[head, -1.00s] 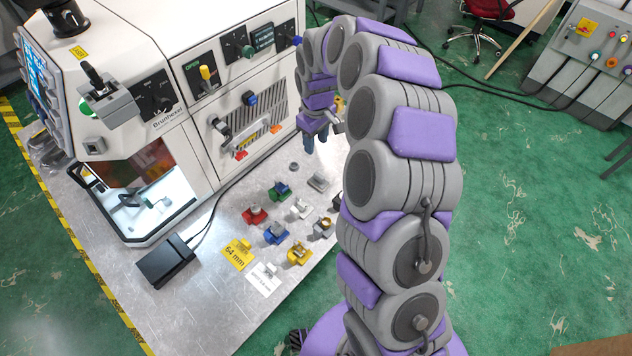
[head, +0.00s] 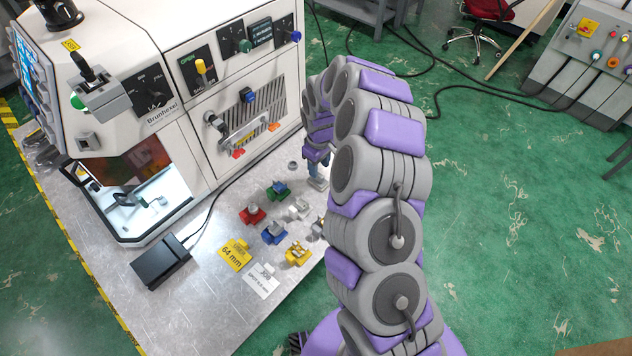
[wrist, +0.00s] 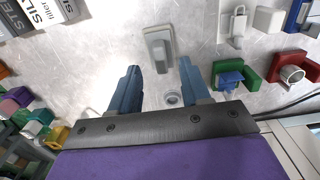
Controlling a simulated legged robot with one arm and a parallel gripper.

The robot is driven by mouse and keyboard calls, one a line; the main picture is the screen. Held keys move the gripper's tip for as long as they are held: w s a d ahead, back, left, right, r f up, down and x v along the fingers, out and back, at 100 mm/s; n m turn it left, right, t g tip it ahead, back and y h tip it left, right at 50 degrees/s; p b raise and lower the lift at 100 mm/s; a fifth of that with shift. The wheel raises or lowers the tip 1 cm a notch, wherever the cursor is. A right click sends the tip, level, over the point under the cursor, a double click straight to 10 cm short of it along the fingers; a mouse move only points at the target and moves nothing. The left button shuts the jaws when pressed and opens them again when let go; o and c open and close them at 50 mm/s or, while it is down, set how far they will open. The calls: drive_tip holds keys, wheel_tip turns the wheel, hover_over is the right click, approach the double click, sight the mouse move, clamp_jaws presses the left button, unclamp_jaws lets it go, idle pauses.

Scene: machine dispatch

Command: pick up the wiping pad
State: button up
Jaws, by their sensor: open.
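A small grey block with a raised handle (wrist: 158,50), which looks like the wiping pad, lies on the metal tabletop. It also shows in the head view (head: 318,184), partly covered by my gripper and arm. My gripper (wrist: 160,68) is open and empty, with its two blue fingers pointing down toward the table. In the wrist view the grey block lies between and just beyond the fingertips, not gripped. In the head view my gripper (head: 318,172) is right above the block; the exact height gap is hard to tell.
A small ring (wrist: 171,99) lies near the block. Green (head: 278,190), red (head: 252,215), blue (head: 274,233) and yellow (head: 298,253) holders stand nearby. The white machine (head: 190,110) rises behind. Boxes (wrist: 40,12) and coloured items lie at the wrist view's left.

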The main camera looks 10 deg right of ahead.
sight(320, 174)
drive_tip(key=shift+d+f, duration=0.25)
drive_tip(key=shift+d, duration=0.05)
drive_tip(key=f, duration=0.1)
drive_tip(key=f+b, duration=0.1)
drive_tip(key=f, duration=0.2)
drive_tip(key=shift+w+a+f, duration=0.1)
drive_tip(key=shift+a+f, duration=0.05)
drive_tip(key=shift+a, duration=0.15)
drive_tip(key=shift+a+f, duration=0.2)
drive_tip(key=shift+f, duration=0.05)
drive_tip(key=shift+a+r, duration=0.1)
drive_tip(key=shift+a, duration=0.1)
drive_tip(key=shift+d, duration=0.5)
drive_tip(key=c, duration=0.7)
drive_tip(key=shift+a, duration=0.15)
drive_tip(key=shift+a+r, duration=0.2)
drive_tip(key=shift+c, duration=0.2)
drive_tip(key=r, duration=0.3)
drive_tip(key=r+p, duration=0.1)
drive_tip(key=r, duration=0.5)
drive_tip(key=shift+d+r+p, duration=0.1)
drive_tip(key=shift+d+p, duration=0.15)
drive_tip(key=shift+p, duration=0.1)
drive_tip(key=shift+a+r, duration=0.15)
drive_tip(key=shift+r, duration=0.05)
